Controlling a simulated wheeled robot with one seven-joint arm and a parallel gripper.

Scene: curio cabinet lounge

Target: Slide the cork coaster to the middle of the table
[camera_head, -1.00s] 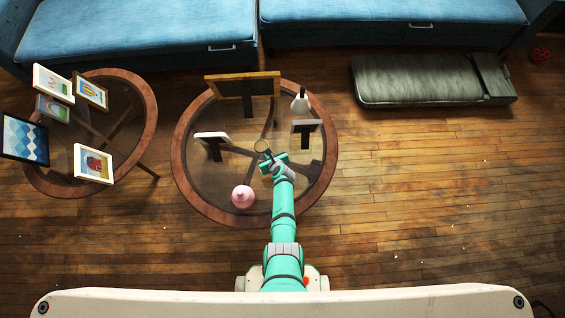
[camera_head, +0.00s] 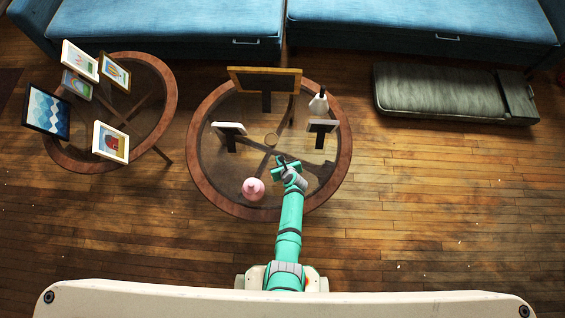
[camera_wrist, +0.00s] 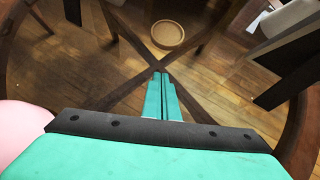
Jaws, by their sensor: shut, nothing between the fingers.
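The cork coaster (camera_head: 271,140) is a small round tan disc lying on the round glass-topped table (camera_head: 197,169) with a wooden rim, near the middle of the glass. In the wrist view the coaster (camera_wrist: 167,35) lies flat beyond my fingertips, above the crossing of the table's struts, with clear glass between. My gripper (camera_head: 281,162) is over the table, on the near side of the coaster and slightly right, apart from it. Its fingers (camera_wrist: 161,76) are together and empty in the wrist view.
A pink round object (camera_head: 253,188) stands at the near left of the table. Several picture frames, including a wide wooden one (camera_head: 265,72), and a white bottle-like object (camera_head: 319,101) stand toward the far side. A second round table (camera_head: 169,98) with pictures is at left.

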